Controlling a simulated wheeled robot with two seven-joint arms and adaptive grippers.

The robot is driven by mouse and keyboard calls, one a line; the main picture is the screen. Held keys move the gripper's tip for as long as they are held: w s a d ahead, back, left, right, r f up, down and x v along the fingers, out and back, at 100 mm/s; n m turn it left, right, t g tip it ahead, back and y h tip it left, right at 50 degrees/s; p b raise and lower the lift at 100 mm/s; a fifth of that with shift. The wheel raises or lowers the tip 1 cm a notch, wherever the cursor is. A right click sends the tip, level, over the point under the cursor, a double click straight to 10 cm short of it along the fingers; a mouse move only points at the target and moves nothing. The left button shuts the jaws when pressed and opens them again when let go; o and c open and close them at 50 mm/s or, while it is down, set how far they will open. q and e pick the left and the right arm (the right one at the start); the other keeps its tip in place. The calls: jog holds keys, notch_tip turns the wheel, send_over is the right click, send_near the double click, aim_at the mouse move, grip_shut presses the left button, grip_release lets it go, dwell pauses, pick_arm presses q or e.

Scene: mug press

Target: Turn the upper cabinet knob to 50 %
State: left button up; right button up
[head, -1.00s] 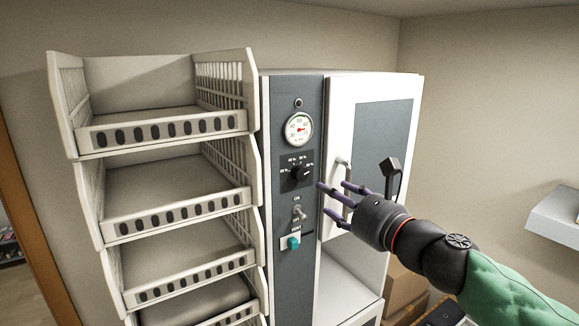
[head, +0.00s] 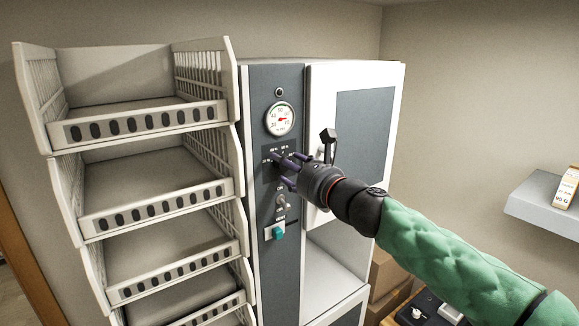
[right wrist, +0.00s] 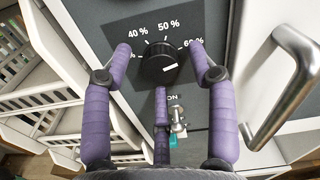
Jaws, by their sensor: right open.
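The upper cabinet knob (right wrist: 158,66) is a round black dial on a dark panel. In the right wrist view its white mark points to the lower right, past the 60 % label (right wrist: 193,42). The 50 % label (right wrist: 168,24) is above the knob. My right gripper (right wrist: 159,50) is open, with purple fingers on the left and right of the knob and a third below it. I see gaps at the sides; contact is not clear. In the head view my right gripper (head: 284,163) covers most of the knob. My left gripper is not in view.
A gauge (head: 280,118) sits above the knob. A toggle switch (head: 281,201) and a teal button (head: 278,233) are below it. The cabinet door's metal handle (right wrist: 283,90) stands out close on the right. Stacked white baskets (head: 150,205) stand to the left.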

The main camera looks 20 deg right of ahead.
jog(key=c, duration=1.1)
jog(key=shift+c, duration=0.2)
jog(key=shift+r+n, duration=0.1)
jog(key=shift+n, duration=0.2)
jog(key=n+b, duration=0.4)
jog(key=n, duration=0.5)
